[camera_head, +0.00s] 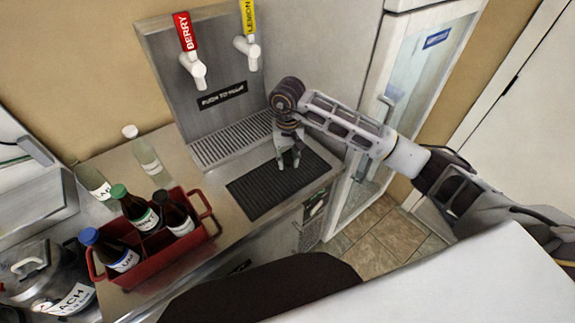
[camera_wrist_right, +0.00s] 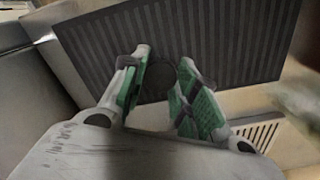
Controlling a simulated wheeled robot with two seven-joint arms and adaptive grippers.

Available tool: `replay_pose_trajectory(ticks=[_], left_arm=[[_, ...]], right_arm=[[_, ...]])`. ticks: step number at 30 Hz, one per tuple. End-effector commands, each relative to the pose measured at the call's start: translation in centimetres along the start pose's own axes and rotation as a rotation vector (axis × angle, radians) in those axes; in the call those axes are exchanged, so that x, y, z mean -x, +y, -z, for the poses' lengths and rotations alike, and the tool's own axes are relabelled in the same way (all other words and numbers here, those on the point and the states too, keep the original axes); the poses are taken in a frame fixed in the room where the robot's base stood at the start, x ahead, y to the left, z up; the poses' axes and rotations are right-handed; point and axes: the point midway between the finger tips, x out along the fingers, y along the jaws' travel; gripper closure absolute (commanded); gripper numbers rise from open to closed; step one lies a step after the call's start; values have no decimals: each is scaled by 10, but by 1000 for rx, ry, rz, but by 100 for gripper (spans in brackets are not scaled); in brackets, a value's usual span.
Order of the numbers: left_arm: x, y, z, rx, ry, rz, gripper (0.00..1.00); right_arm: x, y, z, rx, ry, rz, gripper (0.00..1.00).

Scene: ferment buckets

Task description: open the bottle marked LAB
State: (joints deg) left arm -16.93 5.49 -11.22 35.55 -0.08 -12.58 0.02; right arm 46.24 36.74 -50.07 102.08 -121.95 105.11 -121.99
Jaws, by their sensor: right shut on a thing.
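My right gripper (camera_head: 289,163) is above the black ribbed mat (camera_head: 262,190), fingers pointing down. In the right wrist view its green-padded fingers (camera_wrist_right: 160,85) are shut on a small dark round thing (camera_wrist_right: 155,77), which looks like a cap against the mat. A clear bottle (camera_head: 92,181) behind the red crate has a white label whose letters may be LAB; I cannot read it surely. No cap shows on its visible top. My left gripper is not in view.
The red crate (camera_head: 170,243) holds bottles with blue (camera_head: 89,236), green (camera_head: 118,191) and dark (camera_head: 160,197) caps. A white-capped clear bottle (camera_head: 145,153) stands behind it. The tap tower (camera_head: 205,90) and its drip grate (camera_head: 230,139) are behind the mat. A glass-door fridge (camera_head: 415,80) is right.

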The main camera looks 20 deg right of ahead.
Motion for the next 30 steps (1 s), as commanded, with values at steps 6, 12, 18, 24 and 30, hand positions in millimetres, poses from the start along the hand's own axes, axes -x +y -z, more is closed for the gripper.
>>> replay_pose_trajectory(ticks=[6,12,18,24,30], left_arm=[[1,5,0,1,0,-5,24],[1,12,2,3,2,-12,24],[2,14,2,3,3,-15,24],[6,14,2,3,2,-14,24],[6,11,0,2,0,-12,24]], right_arm=[[-5,0,0,0,1,0,99],[-5,0,0,0,1,0,99],[-14,0,0,0,-2,1,99],[-33,0,0,-1,-2,1,99],[-42,0,0,0,0,1,99]])
